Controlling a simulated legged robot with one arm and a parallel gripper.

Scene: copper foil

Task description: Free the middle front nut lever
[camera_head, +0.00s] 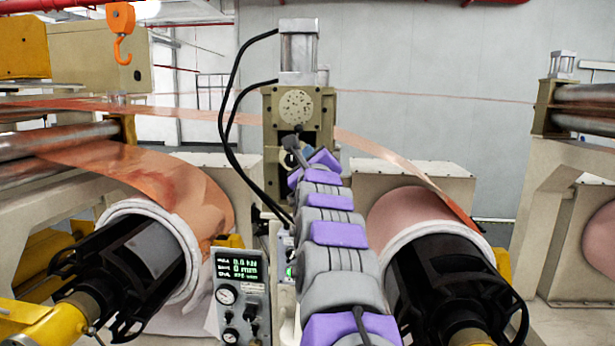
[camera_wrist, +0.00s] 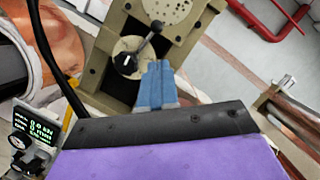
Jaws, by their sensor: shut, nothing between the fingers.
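The nut lever (camera_wrist: 143,45) shows in the wrist view on the front of an olive machine block (camera_wrist: 103,75). It has a round dark hub at lower left and a grey rod slanting up right to a black ball knob. In the head view the lever (camera_head: 292,144) shows small, just above my arm's end. My gripper (camera_wrist: 159,64) has blue fingers, shut and empty, to the right of the hub and below the knob. A gap shows between fingers and lever in the picture; the depth between them is unclear. In the head view my gripper (camera_head: 309,154) is partly hidden by my arm.
Copper rolls on black chucks stand left (camera_head: 130,250) and right (camera_head: 450,270) of my arm. A gauge panel (camera_head: 241,290) stands close at lower left. Black hoses (camera_head: 228,110) curve down left of the block. Copper foil (camera_head: 390,155) runs behind it.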

